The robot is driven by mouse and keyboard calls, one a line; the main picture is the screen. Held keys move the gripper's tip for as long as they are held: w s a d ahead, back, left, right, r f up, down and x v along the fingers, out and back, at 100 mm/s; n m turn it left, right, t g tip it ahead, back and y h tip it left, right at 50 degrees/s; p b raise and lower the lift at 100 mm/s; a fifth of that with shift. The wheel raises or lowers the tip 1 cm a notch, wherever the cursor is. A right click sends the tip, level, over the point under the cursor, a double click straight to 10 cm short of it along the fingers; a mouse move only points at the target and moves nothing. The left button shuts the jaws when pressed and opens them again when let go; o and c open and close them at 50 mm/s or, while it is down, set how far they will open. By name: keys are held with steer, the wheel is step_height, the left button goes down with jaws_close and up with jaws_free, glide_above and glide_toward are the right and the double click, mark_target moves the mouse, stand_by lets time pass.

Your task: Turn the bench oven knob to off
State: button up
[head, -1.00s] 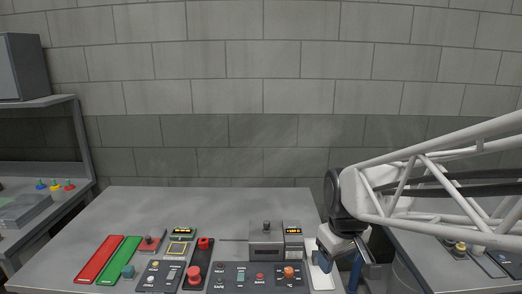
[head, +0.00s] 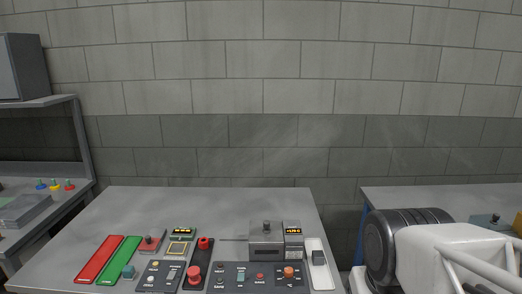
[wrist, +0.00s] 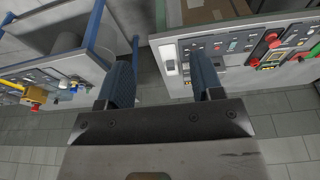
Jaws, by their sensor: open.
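A grey box-shaped unit (head: 266,245), which looks like the bench oven, stands near the right end of the bench with a small lit display (head: 293,231). A dark knob (head: 266,227) sits on its top. An orange knob (head: 289,272) is on the dark control panel (head: 254,283) in front; I cannot tell which knob is the oven's, and the labels are too small to read. My gripper (wrist: 163,82) shows only in the wrist view, open and empty, its two fingers apart over the gap between benches. It is clear of both knobs.
A white strip with a dark switch (head: 318,257) lies right of the oven. Left are a red stop button (head: 194,272), a green strip (head: 119,260) and a red strip (head: 99,259). Another bench (head: 440,196) stands right, beyond a gap. My arm fills the lower right.

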steer(key=shift+w, duration=0.15)
steer(key=m+g, duration=0.2)
steer(key=m, duration=0.2)
glide_above(289, 270)
steer(key=shift+y, duration=0.3)
steer(key=f, duration=2.1)
steer(key=shift+d+f, duration=0.2)
steer(key=shift+d, duration=0.05)
steer(key=shift+f, duration=0.2)
steer(key=shift+f, duration=0.1)
steer(key=shift+w+a+f, duration=0.1)
steer(key=shift+f, duration=1.8)
steer(key=shift+a+f, duration=0.1)
steer(key=shift+f, duration=1.8)
